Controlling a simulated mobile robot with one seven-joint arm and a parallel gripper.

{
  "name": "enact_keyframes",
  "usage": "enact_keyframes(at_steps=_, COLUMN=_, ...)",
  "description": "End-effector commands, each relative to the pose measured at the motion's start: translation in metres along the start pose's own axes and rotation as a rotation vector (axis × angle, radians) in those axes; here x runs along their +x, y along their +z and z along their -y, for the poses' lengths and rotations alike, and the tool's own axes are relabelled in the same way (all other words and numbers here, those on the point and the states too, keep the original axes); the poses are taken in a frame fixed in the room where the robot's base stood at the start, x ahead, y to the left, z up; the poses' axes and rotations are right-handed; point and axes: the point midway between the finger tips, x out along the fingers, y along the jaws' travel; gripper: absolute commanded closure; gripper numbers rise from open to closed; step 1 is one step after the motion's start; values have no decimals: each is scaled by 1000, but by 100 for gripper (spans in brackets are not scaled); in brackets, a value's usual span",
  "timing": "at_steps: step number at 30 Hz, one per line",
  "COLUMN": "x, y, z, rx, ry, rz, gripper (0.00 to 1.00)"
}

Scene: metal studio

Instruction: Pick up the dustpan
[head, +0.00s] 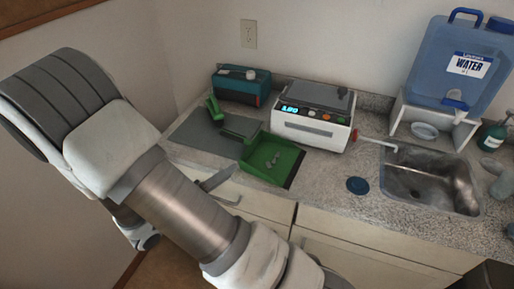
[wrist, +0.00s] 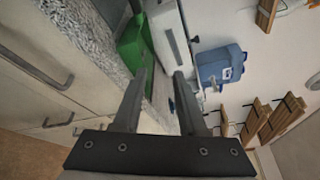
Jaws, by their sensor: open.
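The green dustpan (head: 277,152) lies on the speckled counter near its front edge, with small grey bits in its pan. A dark part joins its back left side. In the wrist view, which is turned sideways, the green dustpan (wrist: 134,48) shows beyond the left finger, which partly overlaps it. My gripper (wrist: 163,74) is open, with nothing between its two dark fingers. It is apart from the dustpan.
A small green object (head: 215,108) stands on the grey mat (head: 196,137). A white device with a display (head: 312,128) is behind the dustpan, beside a teal box (head: 241,88). A sink (head: 432,182), a blue disc (head: 358,185) and a water jug (head: 462,62) are to the right.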

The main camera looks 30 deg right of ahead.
Motion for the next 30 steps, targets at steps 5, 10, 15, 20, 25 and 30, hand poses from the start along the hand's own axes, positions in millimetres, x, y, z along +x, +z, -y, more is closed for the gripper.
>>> enact_keyframes(at_steps=5, x=-11, y=10, z=-34, rx=-257, ry=-41, rz=185, gripper=59)
enact_keyframes(at_steps=10, x=-16, y=14, z=-50, rx=-370, ry=-63, rz=269, gripper=59)
enact_keyframes(at_steps=15, x=2, y=20, z=-52, rx=-390, ry=-69, rz=281, gripper=59)
enact_keyframes(at_steps=20, x=36, y=29, z=-51, rx=-389, ry=-69, rz=277, gripper=59)
enact_keyframes(at_steps=25, x=71, y=40, z=-51, rx=-387, ry=-68, rz=278, gripper=59)
enact_keyframes(at_steps=30, x=94, y=47, z=-51, rx=-387, ry=-67, rz=279, gripper=59)
